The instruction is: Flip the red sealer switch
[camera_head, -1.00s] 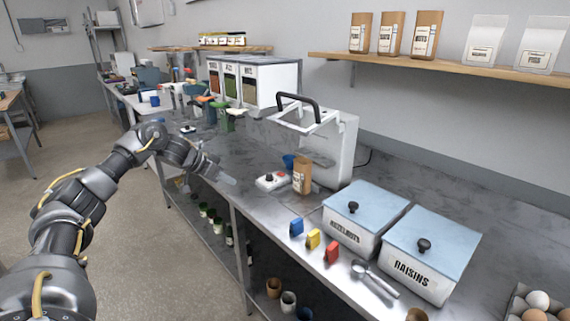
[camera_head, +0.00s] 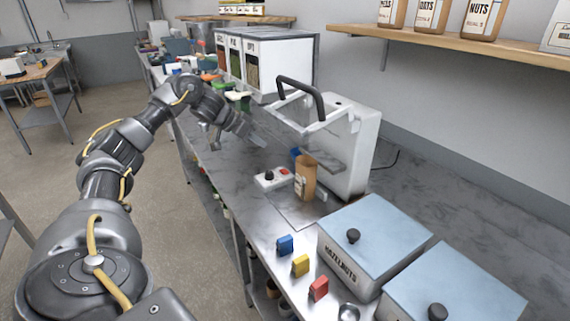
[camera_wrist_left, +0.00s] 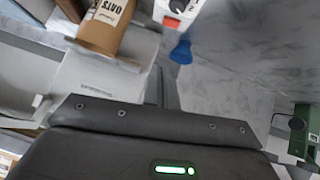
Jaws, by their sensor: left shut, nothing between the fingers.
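The small white control box (camera_head: 266,182) sits on the steel counter, with a red switch (camera_head: 285,172) and a black knob on top. My left gripper (camera_head: 258,137) is shut and empty, above the counter, behind and left of the box, apart from the switch. My right gripper is not in view.
Blue (camera_head: 285,245), yellow (camera_head: 301,265) and red (camera_head: 318,288) clips stand along the front edge. Lidded bins, including HAZELNUTS (camera_head: 340,268), are at right. Dispensers (camera_head: 270,62) stand behind my left arm. A blue object (camera_wrist_left: 181,53) lies near the box.

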